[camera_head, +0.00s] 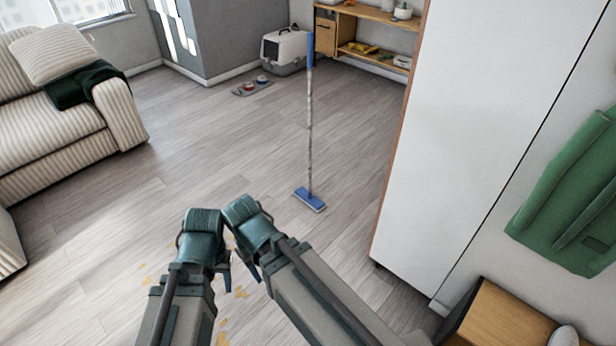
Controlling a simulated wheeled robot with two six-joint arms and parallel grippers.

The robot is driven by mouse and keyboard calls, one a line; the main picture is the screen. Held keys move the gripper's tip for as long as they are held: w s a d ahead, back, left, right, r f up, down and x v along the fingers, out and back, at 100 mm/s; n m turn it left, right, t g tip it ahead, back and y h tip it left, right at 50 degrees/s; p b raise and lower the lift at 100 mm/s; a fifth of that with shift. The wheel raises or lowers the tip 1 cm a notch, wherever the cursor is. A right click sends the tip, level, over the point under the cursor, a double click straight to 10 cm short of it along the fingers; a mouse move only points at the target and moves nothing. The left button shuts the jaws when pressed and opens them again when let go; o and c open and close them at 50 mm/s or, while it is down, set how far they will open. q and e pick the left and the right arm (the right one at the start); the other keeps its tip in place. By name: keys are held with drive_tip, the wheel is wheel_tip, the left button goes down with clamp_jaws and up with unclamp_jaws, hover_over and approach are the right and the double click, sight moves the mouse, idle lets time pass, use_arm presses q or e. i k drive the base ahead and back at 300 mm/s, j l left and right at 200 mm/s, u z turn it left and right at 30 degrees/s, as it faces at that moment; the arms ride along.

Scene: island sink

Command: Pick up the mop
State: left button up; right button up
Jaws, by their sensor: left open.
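The mop (310,125) stands upright on the wood floor in the middle of the head view. It has a blue grip at the top, a thin grey pole and a flat blue head (309,200) resting on the floor. My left gripper (224,282) is open, low in the picture, to the left of the mop and nearer to me. My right gripper (255,274) is close beside it, also apart from the mop. Its fingers are mostly hidden by its own wrist, so I cannot tell whether it is open or shut.
A white cabinet (470,120) stands right of the mop. A striped sofa (50,130) is at the left. A pet carrier (284,52), a bowl mat (252,88) and a low wooden shelf (372,54) are at the back. Yellowish bits lie near my grippers. Floor around the mop is clear.

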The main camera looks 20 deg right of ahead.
sight(305, 195)
drive_tip(key=i+l, duration=0.2)
drive_tip(key=i, duration=0.3)
drive_tip(key=i+l+u, duration=0.1)
drive_tip(key=i+l, duration=0.15)
drive_tip(key=i, duration=0.3)
drive_tip(key=i+l, duration=0.25)
drive_tip(key=i, duration=0.25)
drive_tip(key=i+l, duration=0.25)
drive_tip(key=i, duration=0.25)
drive_tip(key=j+u, duration=0.05)
